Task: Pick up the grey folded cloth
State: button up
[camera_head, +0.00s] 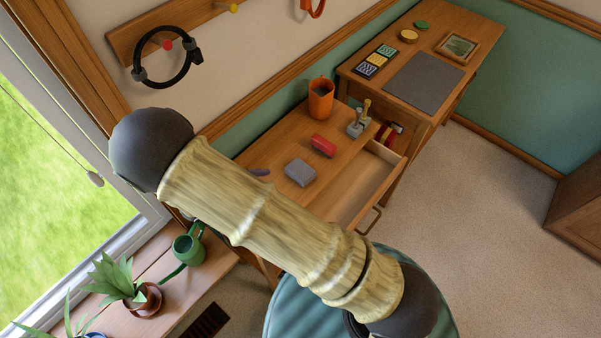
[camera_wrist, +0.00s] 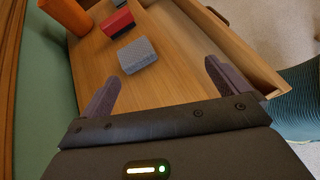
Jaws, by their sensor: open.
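The grey folded cloth (camera_head: 300,172) is a small, thick block with a fine pattern, lying on the wooden top of the desk with the open drawer. In the wrist view the cloth (camera_wrist: 137,55) lies beyond my fingertips, left of the middle. My gripper (camera_wrist: 163,72) is open, its two dark fingers wide apart with nothing between them. The cloth is ahead of the fingers and apart from them, nearer the left finger's line. In the head view my arm hides most of the gripper.
A red block (camera_head: 322,146) lies just behind the cloth, with an orange cup (camera_head: 320,98) and a grey stamp-like object (camera_head: 359,120) farther back. An open drawer (camera_head: 372,172) juts out on the right. A green watering can (camera_head: 189,246) and potted plant (camera_head: 133,290) stand on the sill.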

aim_at(294, 175)
jog(key=a+f+n+t, duration=0.1)
jog(key=a+n+t, duration=0.1)
jog(key=a, duration=0.1)
jog(key=a+f+n+t, duration=0.1)
jog(key=shift+s+a+f+n+t, duration=0.15)
jog(key=shift+a+f+n+t, duration=0.2)
jog(key=shift+a+n+t, duration=0.05)
jog(key=shift+d, duration=0.1)
jog(key=p+x, duration=0.2)
jog(key=x, duration=1)
jog(key=shift+f, duration=0.1)
jog(key=p+x, duration=0.1)
jog(key=x, duration=0.4)
jog(key=shift+d+p, duration=0.1)
jog(key=shift+p, duration=0.2)
jog(key=shift+c, duration=0.2)
